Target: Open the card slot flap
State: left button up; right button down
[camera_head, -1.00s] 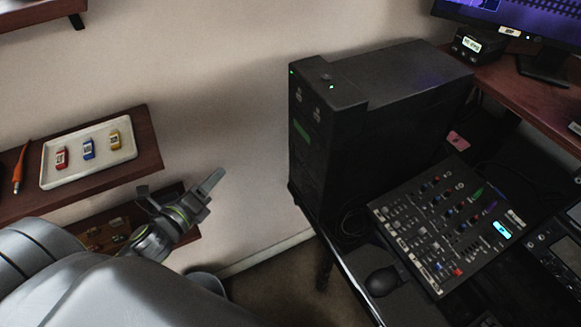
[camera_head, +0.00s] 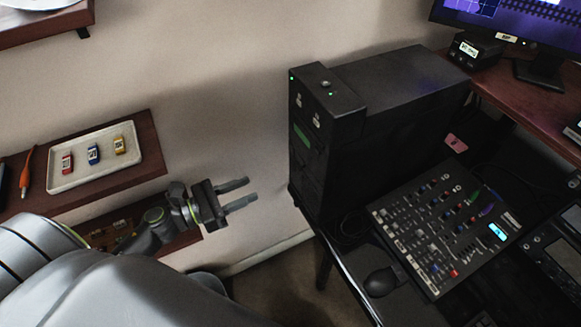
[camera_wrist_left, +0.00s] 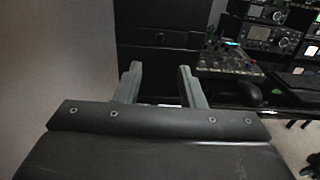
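A tall black cabinet (camera_head: 400,110) stands on the dark desk, with small green lights on its top box and a green strip on its left-facing side. I cannot make out the card slot flap for certain. My left gripper (camera_head: 240,193) is open and empty, left of the cabinet and apart from it, with its two fingers pointing right toward it. In the left wrist view the two fingers (camera_wrist_left: 158,88) are spread, with the cabinet's dark front (camera_wrist_left: 160,45) beyond them. My right gripper is not in view.
A mixer panel (camera_head: 445,225) with knobs and a black mouse (camera_head: 382,282) lie right of the cabinet. A monitor (camera_head: 500,20) stands at the back right.

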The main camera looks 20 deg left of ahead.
aim_at(298, 168)
pick_arm(q)
jog(key=p+x, duration=0.4)
jog(key=x, duration=0.7)
jog(key=shift+w+d+r, duration=0.1)
jog(key=shift+d+r, duration=0.05)
jog(key=shift+w+d+p, duration=0.3)
jog(key=shift+w+d, duration=0.15)
jog(key=shift+w, duration=0.1)
jog(key=shift+c, duration=0.3)
grip_shut()
